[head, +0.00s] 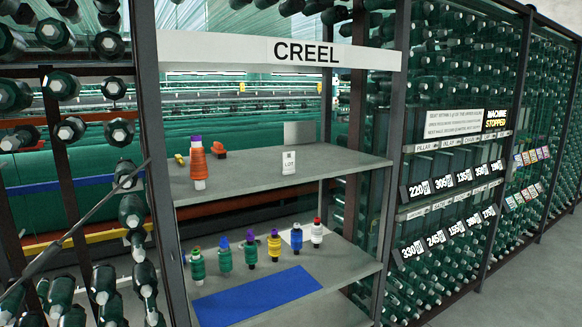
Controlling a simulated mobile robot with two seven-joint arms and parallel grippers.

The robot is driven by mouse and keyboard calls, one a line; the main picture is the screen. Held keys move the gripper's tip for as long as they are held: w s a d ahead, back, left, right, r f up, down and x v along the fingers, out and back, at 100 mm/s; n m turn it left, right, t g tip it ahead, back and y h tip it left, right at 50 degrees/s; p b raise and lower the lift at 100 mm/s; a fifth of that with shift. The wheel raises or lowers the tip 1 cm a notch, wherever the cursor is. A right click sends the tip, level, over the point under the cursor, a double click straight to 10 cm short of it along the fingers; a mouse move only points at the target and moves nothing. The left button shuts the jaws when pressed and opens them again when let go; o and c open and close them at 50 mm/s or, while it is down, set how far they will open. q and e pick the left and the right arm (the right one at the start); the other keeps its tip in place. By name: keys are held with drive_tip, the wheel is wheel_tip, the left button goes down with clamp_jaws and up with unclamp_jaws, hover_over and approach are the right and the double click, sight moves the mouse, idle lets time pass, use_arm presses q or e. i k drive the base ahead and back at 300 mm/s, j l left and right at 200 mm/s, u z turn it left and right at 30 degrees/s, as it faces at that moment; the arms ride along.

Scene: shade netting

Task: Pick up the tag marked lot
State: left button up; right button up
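A small white tag marked LOT (289,163) stands upright on the upper grey shelf (255,178) of the rack, right of the shelf's middle. A grey upright plate (299,134) stands just behind it. Neither of my grippers shows in the head view.
An orange spool (198,165) stands at the left of the upper shelf, with small orange and yellow pieces behind it. The lower shelf (345,268) holds several coloured spools and a blue mat (258,297). A white CREEL sign (280,52) spans the top. Dark posts flank the opening.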

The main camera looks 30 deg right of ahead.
sight(289, 164)
drive_tip(key=l+u, duration=0.25)
drive_tip(key=l, duration=0.85)
drive_tip(key=i+l+u, duration=0.15)
drive_tip(key=l, duration=0.4)
drive_tip(key=l+u, duration=0.15)
drive_tip(key=l, duration=0.4)
